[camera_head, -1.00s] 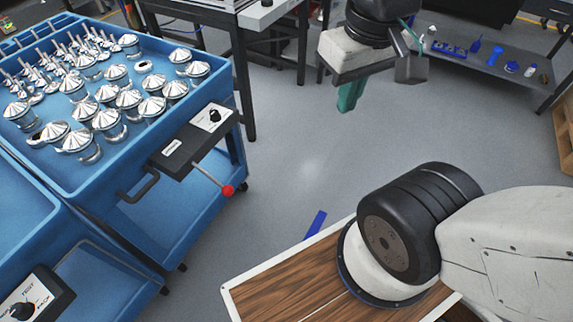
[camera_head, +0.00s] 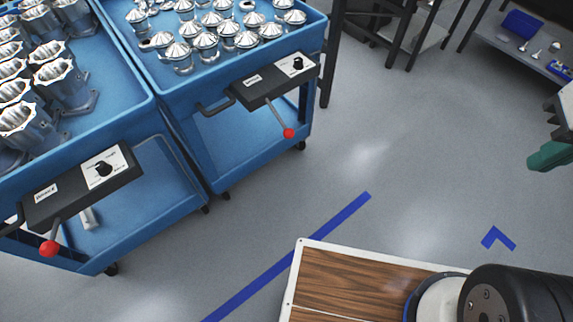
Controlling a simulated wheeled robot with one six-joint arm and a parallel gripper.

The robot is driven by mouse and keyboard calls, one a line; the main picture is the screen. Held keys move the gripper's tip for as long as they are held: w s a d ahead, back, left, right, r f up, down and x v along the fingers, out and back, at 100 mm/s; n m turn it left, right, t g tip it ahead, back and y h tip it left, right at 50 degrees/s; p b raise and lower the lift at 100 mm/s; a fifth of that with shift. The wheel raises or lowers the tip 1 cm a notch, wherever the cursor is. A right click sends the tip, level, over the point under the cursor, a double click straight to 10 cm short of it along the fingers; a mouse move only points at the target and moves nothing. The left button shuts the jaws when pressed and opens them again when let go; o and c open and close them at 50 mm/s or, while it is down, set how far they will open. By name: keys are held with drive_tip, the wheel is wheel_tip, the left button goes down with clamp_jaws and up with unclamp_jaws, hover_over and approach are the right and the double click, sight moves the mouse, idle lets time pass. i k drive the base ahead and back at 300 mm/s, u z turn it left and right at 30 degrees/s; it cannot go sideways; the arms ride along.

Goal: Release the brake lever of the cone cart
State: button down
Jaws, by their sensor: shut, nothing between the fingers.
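The cone cart (camera_head: 322,62) is a blue cart at the top centre, its upper tray holding several shiny cone-topped metal parts (camera_head: 232,40). A black box (camera_head: 275,80) with a white dial panel sits on its front rim. The brake lever (camera_head: 279,117) slants down and right from this box and ends in a red ball (camera_head: 289,133). My gripper (camera_head: 550,157) shows only in part at the right edge, its teal fingers shut and empty. It is far to the right of the lever and apart from it.
A second blue cart (camera_head: 150,130) with ribbed metal housings (camera_head: 55,80) stands close on the left; its own lever has a red ball (camera_head: 48,248). My wood-topped base fills the bottom right. Grey floor with blue tape (camera_head: 300,255) lies open between. A shelf (camera_head: 520,50) stands top right.

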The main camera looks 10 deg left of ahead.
sight(288, 134)
drive_tip(key=k, duration=0.8)
drive_tip(key=u, duration=0.75)
drive_tip(key=k, duration=0.65)
drive_tip(key=z, duration=0.55)
drive_tip(key=i, duration=1.8)
drive_tip(key=u, duration=0.35)
